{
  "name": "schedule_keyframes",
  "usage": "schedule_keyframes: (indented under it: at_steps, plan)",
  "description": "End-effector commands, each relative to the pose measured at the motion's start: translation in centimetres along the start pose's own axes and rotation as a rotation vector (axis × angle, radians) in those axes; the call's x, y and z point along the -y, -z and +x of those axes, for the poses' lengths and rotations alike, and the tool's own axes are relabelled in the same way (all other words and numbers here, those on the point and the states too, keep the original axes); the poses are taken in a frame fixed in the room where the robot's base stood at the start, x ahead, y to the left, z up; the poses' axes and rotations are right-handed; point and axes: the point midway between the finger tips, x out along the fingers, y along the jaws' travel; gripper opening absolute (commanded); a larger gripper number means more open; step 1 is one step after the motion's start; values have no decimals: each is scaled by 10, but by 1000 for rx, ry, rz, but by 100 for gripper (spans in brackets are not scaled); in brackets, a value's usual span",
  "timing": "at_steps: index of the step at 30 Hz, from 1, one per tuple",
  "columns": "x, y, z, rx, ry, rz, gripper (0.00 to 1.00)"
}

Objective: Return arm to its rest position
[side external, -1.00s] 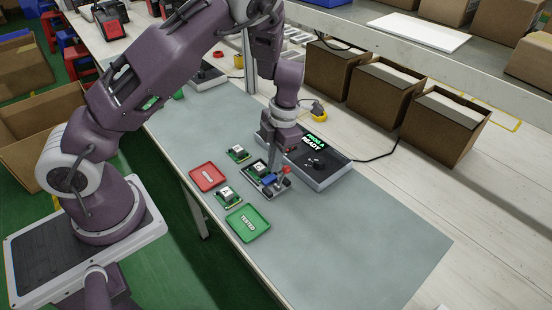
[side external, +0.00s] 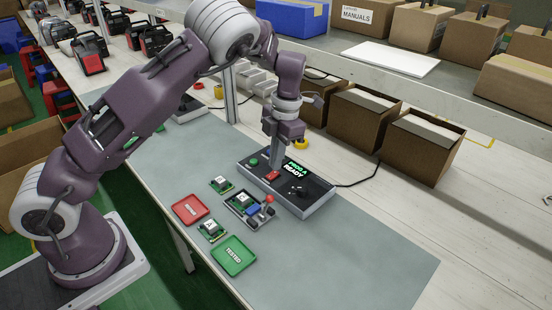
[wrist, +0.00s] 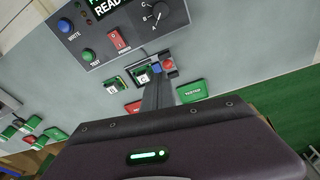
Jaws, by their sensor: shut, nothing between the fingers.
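My gripper (side external: 276,160) is shut and empty, with its fingers pointing down above the bench beside the black programmer console (side external: 318,190). In the wrist view the closed fingers (wrist: 158,88) show above a fixture (wrist: 156,72). The fixture also shows in the side view (side external: 235,207), with a green board in it and a red-knobbed lever (side external: 269,198). The console screen reads "PROG A READY". One loose green board (side external: 221,184) lies behind the fixture and another (side external: 211,230) in front of it.
Open cardboard boxes (side external: 427,148) stand behind the console. A shelf with a white panel (side external: 390,57) and closed boxes runs above them. A black cable (side external: 360,180) leaves the console's right side. The bench mat (side external: 340,260) is clear at the front right.

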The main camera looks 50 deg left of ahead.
Motion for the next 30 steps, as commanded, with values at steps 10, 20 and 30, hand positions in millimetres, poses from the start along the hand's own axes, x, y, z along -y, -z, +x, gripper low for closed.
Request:
schedule_keyframes:
  at_steps: [10, 20, 30]
  plan:
    - [21, 51, -85, 167, 110, 534, 0]
    - [78, 232, -188, 421, -402, 2102, 0]
    - [88, 306, -166, 5, -915, 2800, 0]
